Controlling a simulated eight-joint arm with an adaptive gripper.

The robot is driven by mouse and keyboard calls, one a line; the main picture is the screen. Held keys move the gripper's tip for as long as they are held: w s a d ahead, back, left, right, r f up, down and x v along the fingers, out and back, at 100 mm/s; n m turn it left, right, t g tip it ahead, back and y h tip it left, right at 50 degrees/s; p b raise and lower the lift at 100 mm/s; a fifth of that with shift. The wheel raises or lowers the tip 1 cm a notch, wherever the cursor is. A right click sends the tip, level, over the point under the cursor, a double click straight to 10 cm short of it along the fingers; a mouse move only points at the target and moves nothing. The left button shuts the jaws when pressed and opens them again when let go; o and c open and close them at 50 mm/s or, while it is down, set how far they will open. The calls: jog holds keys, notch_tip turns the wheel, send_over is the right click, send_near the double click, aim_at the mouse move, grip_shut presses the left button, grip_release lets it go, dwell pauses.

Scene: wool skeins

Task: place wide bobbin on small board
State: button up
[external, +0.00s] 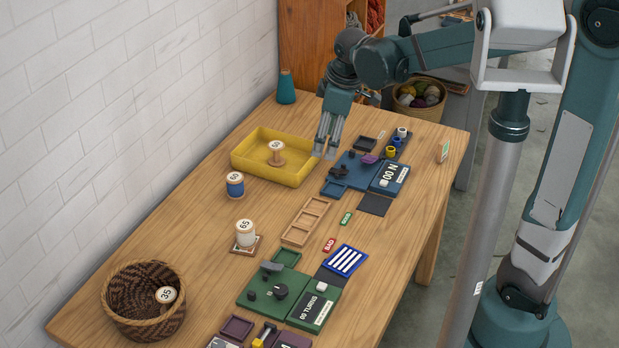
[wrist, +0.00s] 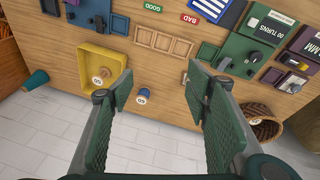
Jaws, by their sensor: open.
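Several bobbins are in view, and I cannot tell for certain which is the wide one. A bare wooden bobbin with broad end discs (external: 276,154) stands upright in the yellow tray (external: 243,166). A blue-wound bobbin (external: 235,186) stands on the table beside the tray. A white-wound bobbin marked 65 (external: 246,236) stands on a small brown square board (external: 236,248). Another bobbin marked 35 (external: 166,295) lies in the woven basket (external: 118,290). My gripper (external: 324,152) is open and empty, above the tray's right edge; its spread fingers show in the wrist view (wrist: 160,92).
A blue device (external: 350,172) and dark pads lie right of the tray. An empty wooden sectioned tray (external: 307,221) lies mid-table, with a green device (external: 285,298) nearer. A teal cone (external: 286,87) stands at the far corner. Bare table lies around the blue bobbin.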

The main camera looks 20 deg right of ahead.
jog(key=s+d+r+m+t, duration=0.1)
jog(key=s+d+m+t, duration=0.1)
jog(key=s+d+m, duration=0.4)
jog(key=s+d+r+m+t+h, duration=0.1)
jog(key=s+d+m, duration=0.4)
jog(key=s+d, duration=0.6)
jog(key=d+r+t, duration=0.1)
jog(key=d, duration=0.4)
jog(key=shift+s+d+m, duration=0.3)
jog(key=shift+m, duration=0.1)
